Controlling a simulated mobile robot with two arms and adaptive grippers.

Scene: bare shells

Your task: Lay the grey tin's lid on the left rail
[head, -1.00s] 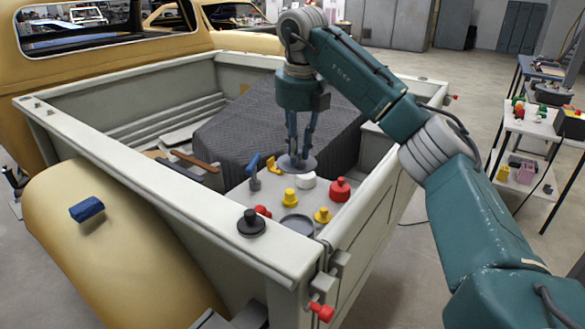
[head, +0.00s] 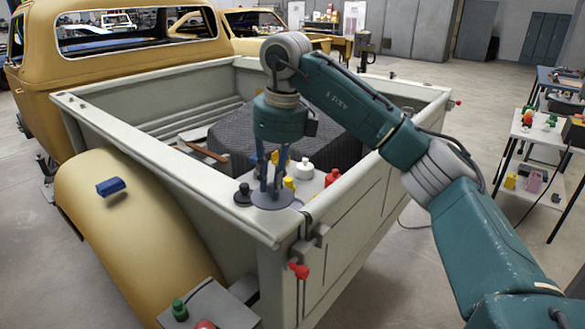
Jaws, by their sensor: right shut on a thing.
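My right gripper (head: 270,187) points down at the near corner of the truck bed. It is shut on the grey lid (head: 262,202), a flat round disc held about level. The lid hangs over the near end of the bed, close to the inner side of the left rail (head: 160,158); I cannot tell how high it is above what lies under it. The grey tin is not visible now; the lid and gripper cover the area where a round grey open thing showed earlier. My left gripper is not in view.
A black knobbed piece (head: 242,197) stands beside the lid, close to the rail. A white piece (head: 304,168) and a red one (head: 332,177) stand to the right. A blue block (head: 111,186) lies on the fender. The rail's middle stretch is bare.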

